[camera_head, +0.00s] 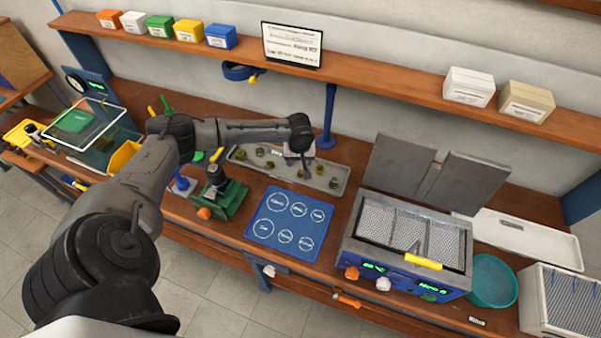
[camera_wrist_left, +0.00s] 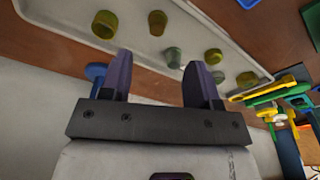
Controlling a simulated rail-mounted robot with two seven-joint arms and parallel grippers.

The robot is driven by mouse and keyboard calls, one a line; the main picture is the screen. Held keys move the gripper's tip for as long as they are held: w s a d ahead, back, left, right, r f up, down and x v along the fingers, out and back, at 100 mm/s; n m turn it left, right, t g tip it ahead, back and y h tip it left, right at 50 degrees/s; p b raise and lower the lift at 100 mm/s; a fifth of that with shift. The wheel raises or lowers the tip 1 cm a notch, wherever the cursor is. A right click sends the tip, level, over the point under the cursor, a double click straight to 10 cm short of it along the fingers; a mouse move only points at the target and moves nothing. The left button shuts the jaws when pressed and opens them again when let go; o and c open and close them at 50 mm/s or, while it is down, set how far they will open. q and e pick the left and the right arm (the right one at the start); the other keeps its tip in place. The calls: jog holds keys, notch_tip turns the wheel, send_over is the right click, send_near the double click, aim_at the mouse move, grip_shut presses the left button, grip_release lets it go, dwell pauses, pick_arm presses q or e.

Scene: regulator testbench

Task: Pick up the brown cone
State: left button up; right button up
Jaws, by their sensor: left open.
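A pale tray (camera_head: 343,173) on the bench holds several small tapered pieces in olive, yellowish and grey-green tones. None shows clearly as brown, so I cannot tell which is the brown cone. My left gripper (camera_head: 298,153) is over the tray's back side, mostly hidden by its own wrist. In the left wrist view the open, empty jaws (camera_wrist_left: 160,75) point toward the tray (camera_wrist_left: 190,28). A grey-green piece (camera_wrist_left: 173,56) shows between the fingertips, apart from both. An olive piece (camera_wrist_left: 213,56) is just beyond the right finger. My right gripper is not in view.
A blue mat (camera_head: 262,258) with marked circles lies in front of the tray. A green fixture (camera_head: 232,200) stands to its left, and a mesh-topped machine (camera_head: 400,240) to the right. A blue post (camera_head: 328,115) and wooden shelf (camera_head: 380,82) stand behind.

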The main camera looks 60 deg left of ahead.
aim_at(300, 173)
pick_arm(q)
jog(key=shift+w+a+f+p, duration=0.15)
jog(key=shift+f+p, duration=0.05)
jog(key=shift+f, duration=1.1)
jog(key=shift+w+a+f+p, duration=0.15)
jog(key=shift+f+p, duration=0.1)
jog(key=shift+f, duration=1.05)
jog(key=shift+w+a+f+p, duration=0.1)
jog(key=shift+w+f+p, duration=0.1)
jog(key=shift+f, duration=1.1)
jog(key=c, duration=1)
jog(key=shift+r, duration=0.1)
